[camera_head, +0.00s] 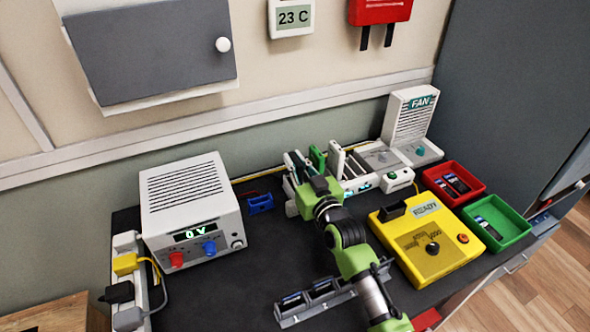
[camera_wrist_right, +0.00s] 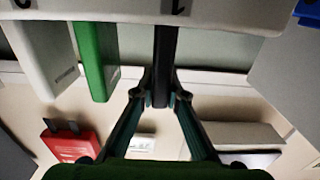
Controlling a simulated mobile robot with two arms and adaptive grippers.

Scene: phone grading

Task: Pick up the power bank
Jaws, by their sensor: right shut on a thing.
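The black power bank (camera_wrist_right: 164,62) is a thin dark slab in the right wrist view. It stands at the white charging rack (camera_wrist_right: 90,14), next to a green slab (camera_wrist_right: 94,60) and a white slab (camera_wrist_right: 45,55). My right gripper (camera_wrist_right: 162,96) is shut on the black power bank, one fingertip on each side. In the head view my right gripper (camera_head: 297,168) is at the left end of the rack, left of the green slab (camera_head: 317,158) and the white slab (camera_head: 336,159). The gripper hides most of the held power bank there. My left gripper is not in view.
A white power supply (camera_head: 187,205) stands left, with a small blue holder (camera_head: 260,203) beside it. A yellow tester (camera_head: 425,240), red bin (camera_head: 455,170) and green bin (camera_head: 520,238) are right. A grey phone tray (camera_head: 317,306) is at the front.

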